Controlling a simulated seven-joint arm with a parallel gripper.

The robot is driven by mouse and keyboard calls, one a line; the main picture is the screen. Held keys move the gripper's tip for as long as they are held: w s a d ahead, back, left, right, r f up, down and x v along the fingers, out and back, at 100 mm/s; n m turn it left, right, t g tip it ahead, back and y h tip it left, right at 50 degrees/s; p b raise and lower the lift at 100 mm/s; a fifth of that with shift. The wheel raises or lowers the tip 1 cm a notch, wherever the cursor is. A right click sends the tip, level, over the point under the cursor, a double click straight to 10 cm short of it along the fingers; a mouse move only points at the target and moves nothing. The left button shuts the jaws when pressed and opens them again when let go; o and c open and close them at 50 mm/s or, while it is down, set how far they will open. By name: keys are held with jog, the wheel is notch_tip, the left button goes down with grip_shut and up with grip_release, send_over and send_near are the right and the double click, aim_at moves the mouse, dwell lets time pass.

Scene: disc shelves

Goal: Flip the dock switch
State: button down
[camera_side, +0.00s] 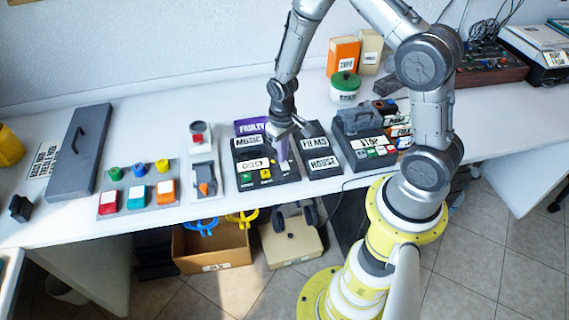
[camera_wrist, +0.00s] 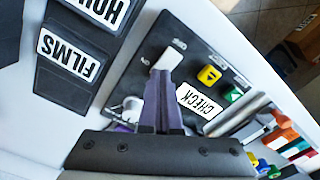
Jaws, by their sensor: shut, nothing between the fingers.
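A dark dock panel (camera_side: 262,182) lies on the white table, with a CHECK label and yellow and green buttons. In the wrist view the same panel (camera_wrist: 208,52) shows a white switch lever (camera_wrist: 170,54) beside small printed markings. My gripper (camera_side: 282,158) points down over the right part of this panel. Its purple fingers (camera_wrist: 163,84) are closed together and hold nothing. The fingertips are at the white lever in the wrist view; whether they touch it I cannot tell. In the side view the lever is hidden behind my gripper.
A dark shelf labelled FILMS and HOUSE (camera_side: 319,152) stands right of the panel, and a STOP unit (camera_side: 367,148) beyond it. Left are a red-button box with an orange lever (camera_side: 205,184), coloured buttons (camera_side: 138,188) and a grey handled slab (camera_side: 78,152). The table's front edge is close.

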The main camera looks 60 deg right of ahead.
notch_tip(320, 180, up, 7)
dwell(0.9)
notch_tip(320, 180, up, 11)
jog(key=t, duration=0.3)
send_over(274, 164)
jog(key=s+a+r+n+t, duration=0.15)
jog(key=s+r, duration=0.35)
jog(key=r, duration=0.5)
jog(key=s+a+r+n+t, duration=0.1)
jog(key=s+a+r, duration=0.1)
jog(key=s, duration=1.3)
jog(key=shift+a, duration=0.2)
